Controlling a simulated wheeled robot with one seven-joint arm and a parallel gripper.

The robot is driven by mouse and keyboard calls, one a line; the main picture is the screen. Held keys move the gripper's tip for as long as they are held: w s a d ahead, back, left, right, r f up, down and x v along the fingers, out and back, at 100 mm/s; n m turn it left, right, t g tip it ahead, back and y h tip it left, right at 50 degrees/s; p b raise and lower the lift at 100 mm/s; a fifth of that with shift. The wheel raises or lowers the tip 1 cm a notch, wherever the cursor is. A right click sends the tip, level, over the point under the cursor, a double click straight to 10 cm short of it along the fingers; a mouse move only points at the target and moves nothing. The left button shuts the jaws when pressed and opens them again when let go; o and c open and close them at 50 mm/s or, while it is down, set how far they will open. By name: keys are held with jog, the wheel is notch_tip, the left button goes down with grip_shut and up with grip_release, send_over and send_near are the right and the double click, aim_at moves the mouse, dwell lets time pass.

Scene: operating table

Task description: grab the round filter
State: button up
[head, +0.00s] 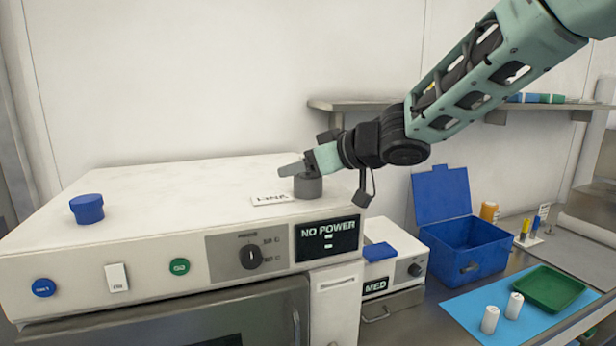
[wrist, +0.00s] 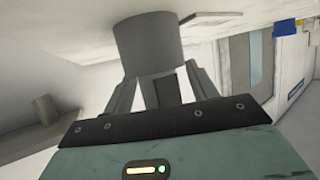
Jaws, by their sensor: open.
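A blue round cap-like piece (head: 87,208) sits on the left of the white machine's top; it may be the round filter. A short grey cylinder (head: 309,187) stands upright at the right end of the same top, beside a label. My gripper (head: 301,167) is at this grey cylinder, far from the blue piece. In the wrist view the grey cylinder (wrist: 150,45) stands just beyond and between the open fingers (wrist: 163,88). Nothing appears held; whether a finger touches the cylinder is unclear. The blue piece is not recognizable in the wrist view.
The white machine (head: 180,185) has a "NO POWER" display (head: 327,239). To its right are a smaller "MED" unit (head: 395,282), an open blue box (head: 465,245), a green tray (head: 549,288) and two white bottles. The machine top between blue piece and label is clear.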

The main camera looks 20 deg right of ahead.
jog(key=shift+w+a+f, duration=0.1)
jog(key=shift+w, duration=0.1)
jog(key=c, duration=1.1)
